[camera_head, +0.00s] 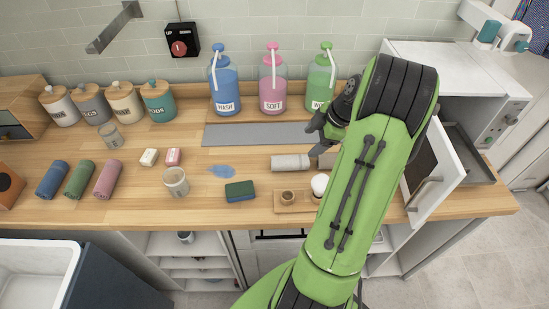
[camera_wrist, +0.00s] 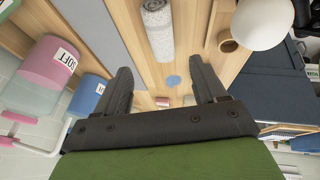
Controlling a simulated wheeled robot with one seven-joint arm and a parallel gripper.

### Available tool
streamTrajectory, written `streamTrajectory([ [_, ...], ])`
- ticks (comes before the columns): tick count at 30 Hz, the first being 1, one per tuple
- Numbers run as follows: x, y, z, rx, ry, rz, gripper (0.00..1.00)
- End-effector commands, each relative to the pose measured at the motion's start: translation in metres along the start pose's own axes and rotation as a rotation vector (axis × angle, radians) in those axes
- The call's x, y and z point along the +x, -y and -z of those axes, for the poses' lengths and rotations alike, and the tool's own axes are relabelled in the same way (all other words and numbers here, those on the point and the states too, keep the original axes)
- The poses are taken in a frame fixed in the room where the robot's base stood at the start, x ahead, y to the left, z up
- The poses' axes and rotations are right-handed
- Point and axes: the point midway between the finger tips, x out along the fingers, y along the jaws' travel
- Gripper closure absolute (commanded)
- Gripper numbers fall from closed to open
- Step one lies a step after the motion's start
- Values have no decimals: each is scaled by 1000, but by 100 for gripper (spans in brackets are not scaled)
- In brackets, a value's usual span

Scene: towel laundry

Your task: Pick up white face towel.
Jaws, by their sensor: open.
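A rolled white towel (camera_head: 290,162) lies on the wooden counter, just in front of the grey mat. In the wrist view the white towel (camera_wrist: 158,32) shows at the top middle, beyond the fingertips and apart from them. My gripper (camera_wrist: 160,68) is open, with nothing between its fingers. In the head view my gripper (camera_head: 316,124) is above the counter, by the green bottle and up and right of the towel.
Wash, soft and green pump bottles (camera_head: 272,85) stand behind the grey mat (camera_head: 255,134). A wooden tray (camera_head: 283,207) with a small cup and white ball is in front of the towel. A sponge (camera_head: 240,191) and blue puddle (camera_head: 222,171) lie left. An open white door (camera_head: 437,165) is right.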

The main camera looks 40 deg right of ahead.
Motion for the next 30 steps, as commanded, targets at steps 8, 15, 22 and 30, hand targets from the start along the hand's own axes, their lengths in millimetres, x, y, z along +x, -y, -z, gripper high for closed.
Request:
streamTrajectory([
  [8, 70, 1, 1, 0, -2, 4, 29],
  [15, 102, 2, 0, 1, -2, 6, 29],
  [22, 134, 1, -1, 2, 1, 2, 29],
  [30, 134, 0, -1, 2, 2, 1, 42],
])
